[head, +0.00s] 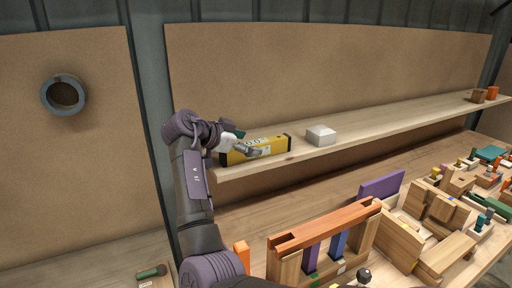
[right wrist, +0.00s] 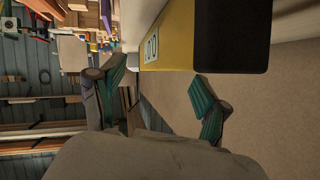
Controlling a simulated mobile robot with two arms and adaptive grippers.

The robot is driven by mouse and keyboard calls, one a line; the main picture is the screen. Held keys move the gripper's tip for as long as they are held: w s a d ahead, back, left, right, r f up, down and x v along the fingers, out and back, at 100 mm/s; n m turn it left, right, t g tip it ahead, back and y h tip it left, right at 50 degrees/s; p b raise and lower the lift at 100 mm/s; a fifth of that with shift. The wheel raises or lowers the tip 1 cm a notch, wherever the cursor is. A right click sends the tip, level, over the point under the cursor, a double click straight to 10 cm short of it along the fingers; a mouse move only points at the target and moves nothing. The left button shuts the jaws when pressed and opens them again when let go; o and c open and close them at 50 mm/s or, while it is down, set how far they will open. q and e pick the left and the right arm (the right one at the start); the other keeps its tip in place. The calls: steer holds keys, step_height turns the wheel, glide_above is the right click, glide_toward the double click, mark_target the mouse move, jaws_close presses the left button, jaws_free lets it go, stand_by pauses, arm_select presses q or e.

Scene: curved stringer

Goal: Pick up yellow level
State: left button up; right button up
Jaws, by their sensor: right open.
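The yellow level (head: 262,149) lies on the left end of the long wooden shelf (head: 360,124) in the head view. It is a yellow bar with black ends and pale markings. My right gripper (head: 241,142) is at its left part, close to it. In the right wrist view, the level (right wrist: 185,42) shows ahead of the gripper (right wrist: 160,90), with its black end at the right. The teal fingertips are spread wide and nothing is between them. Whether a finger touches the level I cannot tell. My left gripper is not in view.
Below, the workbench holds an orange-topped wooden frame (head: 325,224) and many wooden pieces.

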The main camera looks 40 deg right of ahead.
mark_target(256, 143)
steer(key=p+x, duration=0.2)
steer(key=x, duration=0.1)
steer(key=shift+d, duration=0.4)
steer(key=shift+d+f, duration=0.3)
steer(key=shift+d, duration=0.05)
steer(key=shift+a, duration=0.1)
steer(key=shift+c, duration=1.4)
jaws_close()
